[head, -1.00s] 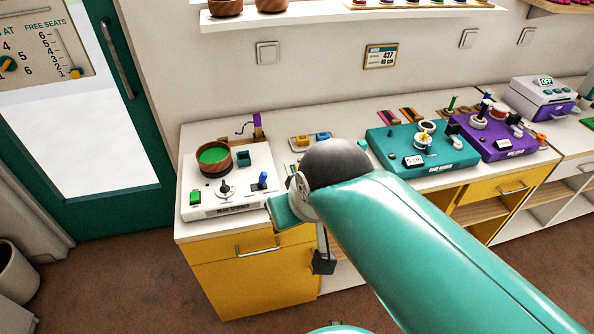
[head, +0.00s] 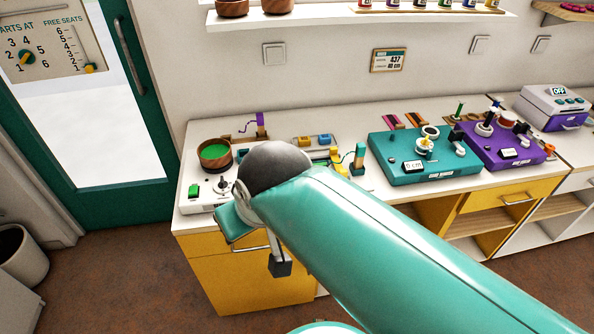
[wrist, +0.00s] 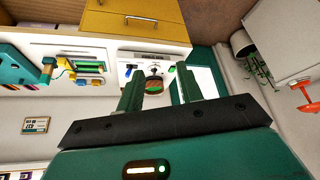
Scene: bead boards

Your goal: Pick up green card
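I cannot make out a thing that is clearly the green card in either view now. In the head view, several narrow coloured strips, one pink (head: 392,122) and one orange (head: 415,120), lie at the back of the counter behind the teal bead board (head: 425,165). My arm hides part of the counter left of that board. My gripper (wrist: 159,80) shows in the wrist view with its two green fingers apart and nothing between them. In that picture a brown bowl (wrist: 153,83) appears between the fingers, farther off. The head view does not clearly show the fingers.
On the white counter (head: 345,115) stand a white bead spinner with a green-filled bowl (head: 215,152), a small tray with yellow and blue blocks (head: 315,141), an upright teal block (head: 359,156) and a purple bead board (head: 503,150). A bin (head: 20,255) stands at the far left.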

